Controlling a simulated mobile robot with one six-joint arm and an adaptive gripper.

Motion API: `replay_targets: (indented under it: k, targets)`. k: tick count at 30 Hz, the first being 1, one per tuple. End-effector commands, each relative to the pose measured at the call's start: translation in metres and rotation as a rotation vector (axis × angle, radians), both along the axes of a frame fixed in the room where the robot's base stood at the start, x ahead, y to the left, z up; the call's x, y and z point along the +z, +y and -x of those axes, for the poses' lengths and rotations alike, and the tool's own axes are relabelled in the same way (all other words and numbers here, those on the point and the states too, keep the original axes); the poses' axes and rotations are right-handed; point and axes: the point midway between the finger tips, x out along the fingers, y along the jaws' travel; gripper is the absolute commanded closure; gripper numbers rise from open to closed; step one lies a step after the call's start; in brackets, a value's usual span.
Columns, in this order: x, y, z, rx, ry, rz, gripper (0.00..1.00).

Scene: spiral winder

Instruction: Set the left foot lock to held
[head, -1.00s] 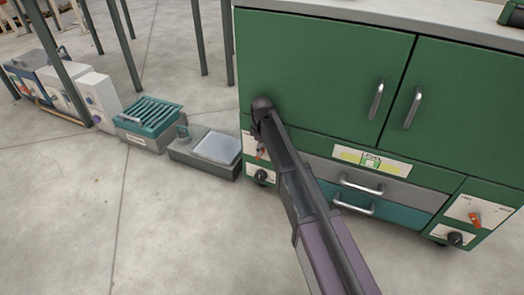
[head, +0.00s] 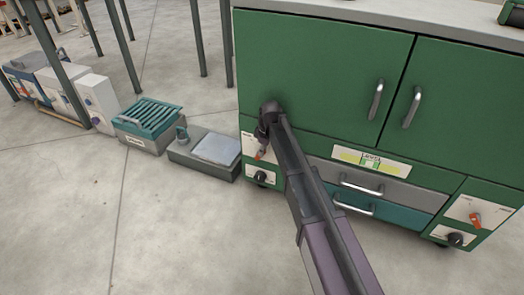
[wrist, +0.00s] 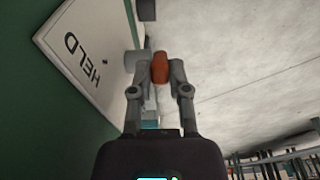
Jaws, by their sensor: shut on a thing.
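The left foot lock is a white plate (head: 254,148) low on the left of the green cabinet front, with an orange-red lever (head: 259,156). In the wrist view the plate (wrist: 92,50) reads HELD, and the lever's orange tip (wrist: 160,68) sits between the fingertips of my gripper (wrist: 159,73). My gripper is shut on that tip. In the head view my arm comes in from the lower right, and its wrist hides part of the plate. The lettering on the plate is too small to read there.
A black knob (head: 260,177) is just below the lever. A similar plate with an orange lever (head: 475,218) is at the cabinet's right. Drawers with metal handles (head: 369,189) lie between. A grey box (head: 205,152) stands left of the cabinet. The floor in front is clear.

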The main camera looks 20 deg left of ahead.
Motion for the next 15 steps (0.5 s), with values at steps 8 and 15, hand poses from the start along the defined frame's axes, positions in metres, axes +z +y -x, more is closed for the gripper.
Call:
replay_targets:
  k: [8, 15]
  targets:
    - [-0.0038, -0.0053, 0.0015, 0.000, -0.009, -0.117, 1.00]
    - [-0.0031, -0.0045, 0.0012, 0.001, -0.009, -0.119, 1.00]
